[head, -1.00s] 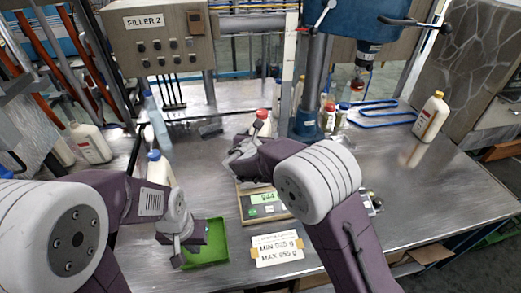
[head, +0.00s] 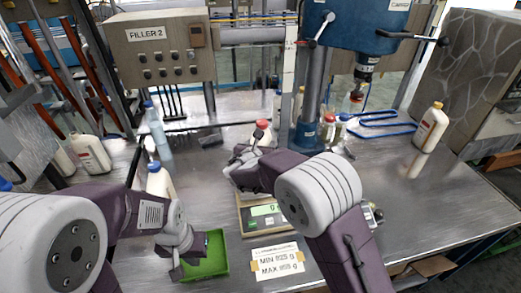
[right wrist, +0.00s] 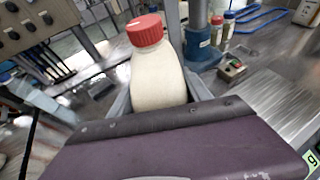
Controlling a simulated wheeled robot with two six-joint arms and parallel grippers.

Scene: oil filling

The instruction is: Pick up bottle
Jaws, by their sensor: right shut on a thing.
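A white bottle with a red cap (head: 262,128) is held by my right gripper (head: 246,160) behind the scale (head: 246,222), mostly hidden by the gripper in the head view. In the right wrist view the bottle (right wrist: 158,80) stands between the two fingers, its cap up and its lower part hidden. My left gripper (head: 176,264) is low by the green tray (head: 208,266); its jaw opening is too small to judge. Another white bottle (head: 160,182) stands behind my left arm.
A card with minimum and maximum weights (head: 277,262) lies in front of the scale. The blue drill-like machine (head: 310,134) stands at the back. A white bottle (head: 430,128) stands at the right, and others (head: 90,154) at the left. The right half of the metal table is mostly clear.

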